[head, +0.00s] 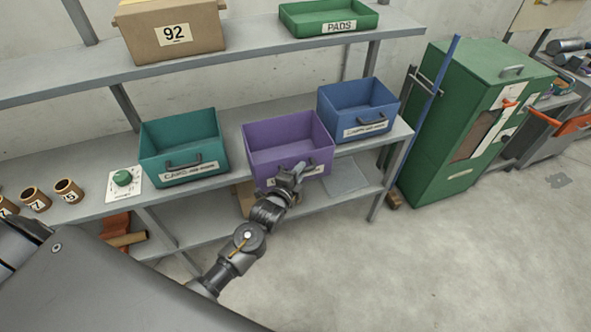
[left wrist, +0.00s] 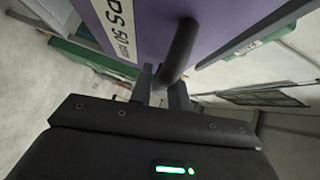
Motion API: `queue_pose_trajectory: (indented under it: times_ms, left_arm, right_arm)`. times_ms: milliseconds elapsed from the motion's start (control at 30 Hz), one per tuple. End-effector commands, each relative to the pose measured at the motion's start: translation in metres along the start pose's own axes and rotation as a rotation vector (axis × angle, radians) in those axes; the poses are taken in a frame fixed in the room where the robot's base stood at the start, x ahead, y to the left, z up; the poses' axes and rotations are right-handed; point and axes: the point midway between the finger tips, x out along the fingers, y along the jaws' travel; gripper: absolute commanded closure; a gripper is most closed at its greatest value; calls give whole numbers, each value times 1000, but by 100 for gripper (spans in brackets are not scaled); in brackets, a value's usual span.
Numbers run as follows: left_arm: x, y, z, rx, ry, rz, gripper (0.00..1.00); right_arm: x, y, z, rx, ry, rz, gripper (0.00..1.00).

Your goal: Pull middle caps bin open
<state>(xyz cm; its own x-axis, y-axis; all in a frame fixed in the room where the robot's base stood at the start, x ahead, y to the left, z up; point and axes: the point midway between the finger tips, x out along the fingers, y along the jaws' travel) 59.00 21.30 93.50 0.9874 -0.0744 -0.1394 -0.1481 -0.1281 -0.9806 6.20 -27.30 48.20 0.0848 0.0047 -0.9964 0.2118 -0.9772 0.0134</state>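The middle bin is purple (head: 288,140) and stands between a teal bin (head: 184,141) and a blue bin (head: 358,104). Its front sticks out past the shelf's front edge, further than its neighbours. My left gripper (head: 298,172) is at its front and covers part of the label. In the left wrist view the purple front (left wrist: 160,25) fills the top, with part of a white label. The dark bar handle (left wrist: 180,50) runs down between the fingertips of my left gripper (left wrist: 162,90), which appear closed on it. My right gripper is out of view.
The bins stand on a grey shelf (head: 105,205). A green button box (head: 123,182) and several numbered cups (head: 68,191) are on its left. A lower shelf (head: 215,230) lies beneath. A green cabinet (head: 465,120) stands right. The floor (head: 470,255) in front is open.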

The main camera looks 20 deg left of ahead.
Motion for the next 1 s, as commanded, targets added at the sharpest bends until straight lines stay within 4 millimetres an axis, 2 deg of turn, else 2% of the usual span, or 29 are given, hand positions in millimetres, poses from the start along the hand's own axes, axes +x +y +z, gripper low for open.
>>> queue_pose_trajectory:
  times_ms: [33,133,467,567,800,1000]
  left_arm:
    - [0,0,0,-1,0,1,75]
    - [0,0,1,-1,-2,-1,64]
    - [-5,0,3,-1,-4,-3,64]
    - [-16,1,3,0,-3,-3,64]
    - [-64,3,2,-1,-3,-1,64]
    - [-95,2,2,-1,-3,-1,64]
  right_arm:
    - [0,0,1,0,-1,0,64]
    - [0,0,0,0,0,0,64]
    - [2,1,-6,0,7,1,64]
    - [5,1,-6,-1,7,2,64]
    - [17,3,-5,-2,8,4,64]
    - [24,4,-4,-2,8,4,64]
